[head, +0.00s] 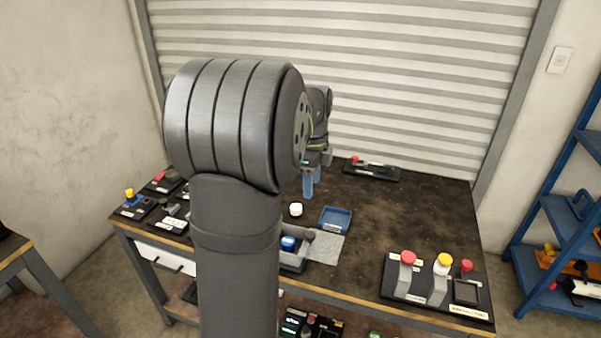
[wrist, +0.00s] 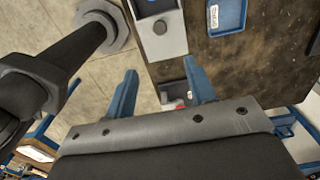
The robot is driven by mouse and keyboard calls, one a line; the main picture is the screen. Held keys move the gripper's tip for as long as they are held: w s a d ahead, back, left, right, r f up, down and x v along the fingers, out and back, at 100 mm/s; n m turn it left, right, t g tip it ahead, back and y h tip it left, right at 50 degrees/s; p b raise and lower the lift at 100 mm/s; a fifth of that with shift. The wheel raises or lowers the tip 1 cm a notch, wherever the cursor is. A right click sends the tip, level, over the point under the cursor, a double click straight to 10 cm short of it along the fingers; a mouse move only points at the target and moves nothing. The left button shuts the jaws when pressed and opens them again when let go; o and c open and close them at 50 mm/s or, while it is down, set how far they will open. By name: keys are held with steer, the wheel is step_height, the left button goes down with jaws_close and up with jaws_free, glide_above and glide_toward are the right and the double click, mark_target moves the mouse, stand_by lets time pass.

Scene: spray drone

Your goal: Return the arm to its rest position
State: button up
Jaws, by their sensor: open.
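My gripper (head: 311,182) hangs in the air over the middle of the dark workbench (head: 395,218), its blue fingers pointing down. In the wrist view my gripper (wrist: 162,90) shows two blue fingers spread apart with nothing between them. My own large grey arm links block much of the left and centre of the head view.
Near the gripper are a white round object (head: 295,209), a blue tray (head: 335,219) and a grey holder with a blue item (head: 289,243). A panel with red and yellow buttons (head: 437,286) sits front right. A blue shelf (head: 560,215) stands at right. The bench's right middle is clear.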

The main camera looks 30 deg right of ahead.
mark_target(310, 234)
step_height(310, 234, down, 18)
steer(key=shift+r, duration=0.2)
steer(key=shift+w+a, duration=0.1)
stand_by(0.4)
steer(key=shift+r, duration=0.15)
step_height(310, 234, up, 17)
step_height(310, 234, down, 18)
steer(key=shift+r, duration=0.25)
steer(key=w+a, duration=0.7)
step_height(310, 234, up, 17)
steer(key=w+a+f+n, duration=0.1)
steer(key=w+f+n, duration=0.4)
steer(key=f, duration=0.5)
steer(key=shift+w+a+f+n, duration=0.15)
steer(key=shift+w+f+n, duration=0.1)
steer(key=shift+n, duration=0.55)
